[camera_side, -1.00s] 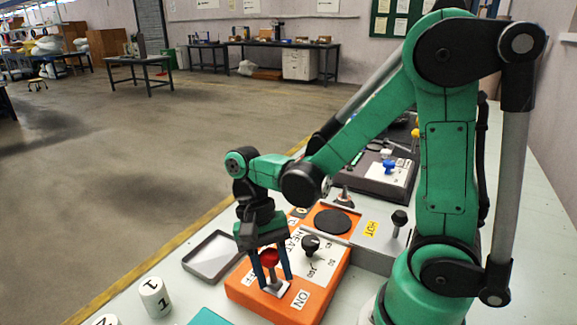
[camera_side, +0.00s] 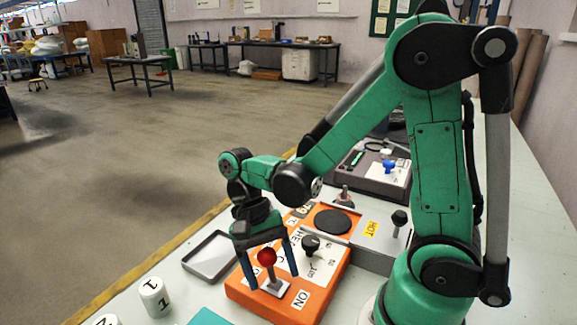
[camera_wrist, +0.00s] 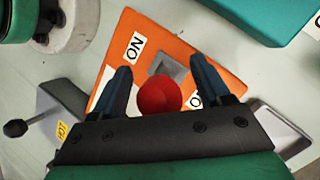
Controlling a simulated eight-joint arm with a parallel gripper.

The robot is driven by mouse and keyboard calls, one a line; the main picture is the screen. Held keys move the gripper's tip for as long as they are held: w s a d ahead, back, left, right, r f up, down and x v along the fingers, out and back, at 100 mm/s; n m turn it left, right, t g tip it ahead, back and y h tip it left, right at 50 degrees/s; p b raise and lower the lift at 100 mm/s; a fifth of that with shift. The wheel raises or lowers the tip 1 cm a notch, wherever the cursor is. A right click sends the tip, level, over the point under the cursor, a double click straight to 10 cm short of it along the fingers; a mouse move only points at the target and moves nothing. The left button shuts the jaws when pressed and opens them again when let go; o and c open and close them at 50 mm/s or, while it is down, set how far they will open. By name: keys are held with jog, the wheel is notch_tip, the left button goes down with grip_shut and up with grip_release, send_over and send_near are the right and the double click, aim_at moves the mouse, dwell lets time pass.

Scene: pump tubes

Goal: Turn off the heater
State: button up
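The heater (camera_side: 258,295) is an orange box with a black dial (camera_side: 311,245), a round dark plate (camera_side: 332,222) and white labels, one reading ON. Its lever has a red ball knob (camera_side: 267,257) on a metal stem in a grey plate. In the wrist view the red knob (camera_wrist: 159,96) sits between my two blue fingers. My gripper (camera_side: 272,279) is open around the knob, with a gap on both sides. Part of the heater's label text is hidden behind my gripper.
A grey tray (camera_side: 190,262) lies left of the heater. White numbered cylinders (camera_side: 154,297) stand at the front left. A teal object (camera_side: 208,318) is at the front edge.

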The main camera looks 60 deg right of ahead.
aim_at(265, 249)
jog(key=shift+v, duration=2.85)
jog(key=m, duration=0.1)
jog(key=m+t+h, duration=0.1)
jog(key=m, duration=0.1)
jog(key=shift+s+a+r+m+t+h, duration=0.2)
jog(key=shift+s+a+m+t+h, duration=0.1)
jog(key=shift+s+a+m+t, duration=0.1)
jog(key=shift+m+t+h, duration=0.3)
jog(key=shift+m+t, duration=0.2)
jog(key=shift+m, duration=0.5)
jog(key=shift+f, duration=0.2)
jog(key=shift+s+d+f, duration=0.1)
jog(key=shift+s+f, duration=0.05)
jog(key=shift+f, duration=0.7)
jog(key=shift+s+f, duration=0.2)
jog(key=shift+f, duration=0.6)
jog(key=shift+s+d+f, duration=0.1)
jog(key=shift+s+f, duration=0.05)
jog(key=shift+f, duration=0.7)
